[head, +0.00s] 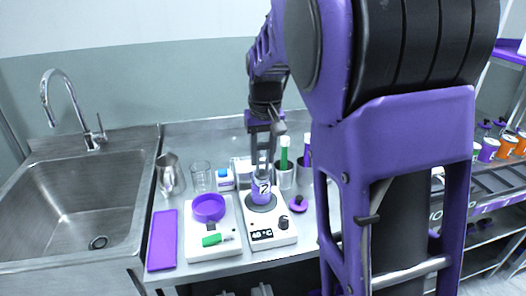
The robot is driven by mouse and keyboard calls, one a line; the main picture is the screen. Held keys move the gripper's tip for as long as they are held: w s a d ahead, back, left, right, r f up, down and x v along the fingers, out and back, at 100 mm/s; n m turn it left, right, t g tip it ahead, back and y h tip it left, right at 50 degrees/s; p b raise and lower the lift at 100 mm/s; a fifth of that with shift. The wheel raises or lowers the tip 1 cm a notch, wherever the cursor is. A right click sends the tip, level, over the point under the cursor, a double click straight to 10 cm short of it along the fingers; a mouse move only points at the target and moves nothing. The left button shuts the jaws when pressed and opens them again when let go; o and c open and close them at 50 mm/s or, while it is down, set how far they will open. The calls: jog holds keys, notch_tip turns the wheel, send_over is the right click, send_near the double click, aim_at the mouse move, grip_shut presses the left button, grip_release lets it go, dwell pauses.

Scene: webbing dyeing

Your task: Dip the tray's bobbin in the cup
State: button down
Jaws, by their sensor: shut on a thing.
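My gripper (263,173) points straight down over the white hot plate (272,238) in the middle of the counter. Its fingers meet the top of a purple cylinder (262,192) with a white label reading "2", which is upright over the round black plate. The gripper is shut. The fingertips are small here, and whether anything sits inside the cylinder is hidden. No separate bobbin is clearly visible. A purple tray (162,240) at the left lies flat and looks empty. A steel cup (170,174) and a clear glass (200,177) stand at the back.
A white device (196,243) with a purple dish (209,207) and a green marker (212,239) lies left of the hot plate. A purple knobbed disc (299,204) lies to its right. A green-topped item (284,155) stands behind. The sink (85,190) is far left.

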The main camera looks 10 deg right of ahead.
aim_at(263, 143)
jog(key=shift+w+f+b, duration=0.2)
jog(key=shift+f+b, duration=0.4)
jog(key=shift+f, duration=0.55)
jog(key=shift+w+f+b, duration=0.15)
jog(key=shift+f+b, duration=0.45)
jog(key=shift+f, duration=0.55)
jog(key=shift+s+f, duration=0.1)
jog(key=shift+f, duration=0.1)
jog(key=shift+s+a+f, duration=0.1)
jog(key=shift+f, duration=0.15)
dwell(0.9)
jog(key=shift+r, duration=0.1)
notch_tip(263, 143, up, 2)
jog(key=shift+r+p, duration=0.2)
jog(key=shift+p, duration=0.7)
jog(key=r+p, duration=0.1)
jog(key=r, duration=0.1)
jog(key=r+p, duration=0.2)
jog(key=s+r+p, duration=0.1)
jog(key=r+p, duration=0.1)
jog(key=r, duration=0.1)
